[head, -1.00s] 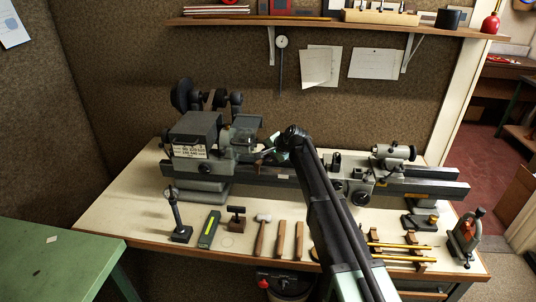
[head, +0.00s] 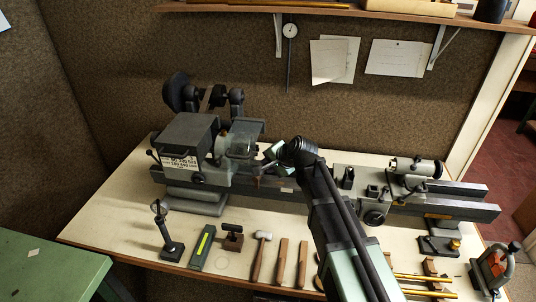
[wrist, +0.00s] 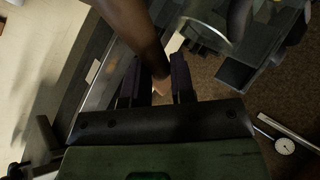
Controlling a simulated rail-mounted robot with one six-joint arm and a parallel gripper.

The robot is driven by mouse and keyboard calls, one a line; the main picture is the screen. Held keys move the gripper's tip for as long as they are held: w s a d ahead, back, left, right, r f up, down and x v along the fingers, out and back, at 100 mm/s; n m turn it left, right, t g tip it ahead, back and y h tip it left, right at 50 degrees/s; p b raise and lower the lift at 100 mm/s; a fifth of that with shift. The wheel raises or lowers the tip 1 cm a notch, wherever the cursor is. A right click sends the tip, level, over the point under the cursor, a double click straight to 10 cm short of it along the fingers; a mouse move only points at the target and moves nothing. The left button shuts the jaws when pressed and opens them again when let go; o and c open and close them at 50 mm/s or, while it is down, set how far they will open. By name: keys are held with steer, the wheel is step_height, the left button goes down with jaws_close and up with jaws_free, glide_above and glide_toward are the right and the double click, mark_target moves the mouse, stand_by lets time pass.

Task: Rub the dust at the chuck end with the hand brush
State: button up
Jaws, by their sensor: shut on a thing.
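My gripper (wrist: 157,82) is shut on a brown wooden piece (wrist: 138,32), which looks like the hand brush's handle. It runs up and left out of the wrist view, so its bristles are not clear. In the head view my gripper (head: 270,158) is just right of the lathe's chuck end (head: 240,140), over the bed. The chuck is partly covered by a see-through guard (head: 247,127). I cannot make out the dust; my arm and the guard hide part of that area.
The lathe headstock (head: 190,135) stands left of my gripper, and the carriage (head: 372,200) and tailstock (head: 415,167) to the right.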

steer(key=shift+d+f+b, duration=1.9)
steer(key=shift+f+b, duration=1.8)
steer(key=shift+f, duration=0.1)
steer(key=a+r+p, duration=0.4)
steer(key=r+p, duration=0.3)
steer(key=r, duration=0.1)
steer(key=shift+s, duration=0.2)
steer(key=shift+f, duration=0.15)
step_height(320, 180, down, 6)
steer(key=b, duration=0.5)
steer(key=shift+f+b, duration=0.95)
steer(key=shift+b, duration=0.25)
